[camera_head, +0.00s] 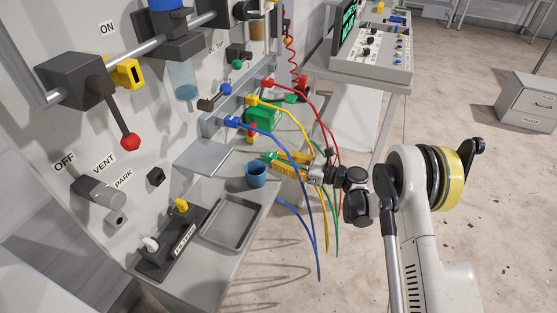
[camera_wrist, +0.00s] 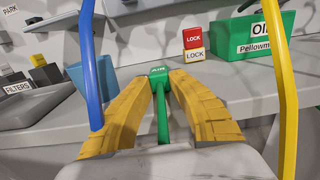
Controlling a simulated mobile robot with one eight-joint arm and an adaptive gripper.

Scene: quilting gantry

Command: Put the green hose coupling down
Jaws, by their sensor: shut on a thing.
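The green hose coupling (camera_wrist: 157,73), marked AIR, is held between the yellow fingertips of my gripper (camera_wrist: 158,84) in the wrist view. Its green hose runs back between the fingers. In the head view the coupling (camera_head: 271,157) shows as a small green tip at the end of my gripper (camera_head: 283,162), by the grey bench (camera_head: 215,262) and close to the blue cup (camera_head: 255,176). Whether the coupling touches the bench is hard to tell. The green hose (camera_head: 336,215) hangs below my gripper.
Blue (camera_wrist: 91,75) and yellow (camera_wrist: 290,85) hoses pass close on either side of my fingers. A green bin (camera_wrist: 252,35) and red and yellow LOCK blocks (camera_wrist: 193,45) stand behind. A grey tray (camera_head: 205,232) lies on the bench; bare bench shows around it.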

